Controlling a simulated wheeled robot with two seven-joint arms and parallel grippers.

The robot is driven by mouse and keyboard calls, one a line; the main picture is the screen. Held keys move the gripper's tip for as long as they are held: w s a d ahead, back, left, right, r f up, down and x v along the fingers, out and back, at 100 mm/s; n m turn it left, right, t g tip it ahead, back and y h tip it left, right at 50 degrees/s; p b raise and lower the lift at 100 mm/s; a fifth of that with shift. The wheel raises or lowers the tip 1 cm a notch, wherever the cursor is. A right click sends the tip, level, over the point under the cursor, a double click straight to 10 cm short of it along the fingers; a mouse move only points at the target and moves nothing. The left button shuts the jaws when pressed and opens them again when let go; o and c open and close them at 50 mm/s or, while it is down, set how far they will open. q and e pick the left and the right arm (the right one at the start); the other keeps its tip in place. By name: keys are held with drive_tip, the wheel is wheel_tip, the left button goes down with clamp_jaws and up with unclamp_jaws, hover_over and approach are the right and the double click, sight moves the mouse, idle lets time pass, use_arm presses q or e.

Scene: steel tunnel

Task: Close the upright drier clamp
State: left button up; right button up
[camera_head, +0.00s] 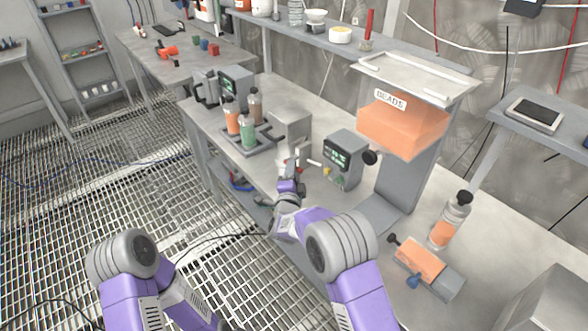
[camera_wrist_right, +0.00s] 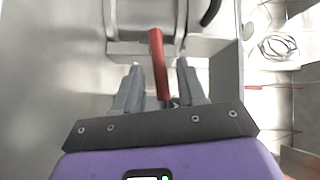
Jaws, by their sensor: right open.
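My right gripper (camera_head: 289,168) is at the front edge of the bench, just before a grey upright block (camera_head: 290,130). In the right wrist view its two grey fingers (camera_wrist_right: 161,88) are apart, one on each side of a red handle (camera_wrist_right: 158,60). The handle appears to belong to the clamp; its lower end runs down between the fingers. Whether a finger touches it I cannot tell. Behind the handle is a grey cylindrical body (camera_wrist_right: 145,18) with a pale ledge. In the head view the gripper partly hides the clamp. My left gripper is out of view.
A rack (camera_head: 262,150) with several bottles stands left of the block. A grey box with a display (camera_head: 343,157) stands to the right, beside an orange bead hopper (camera_head: 402,125). An orange column in a holder (camera_head: 420,262) lies farther right. The grating floor (camera_head: 60,190) is open.

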drive_tip(key=shift+w+d, duration=0.15)
drive_tip(key=shift+w, duration=0.55)
drive_tip(key=shift+w+d, duration=0.1)
drive_tip(key=shift+w, duration=0.6)
clamp_jaws()
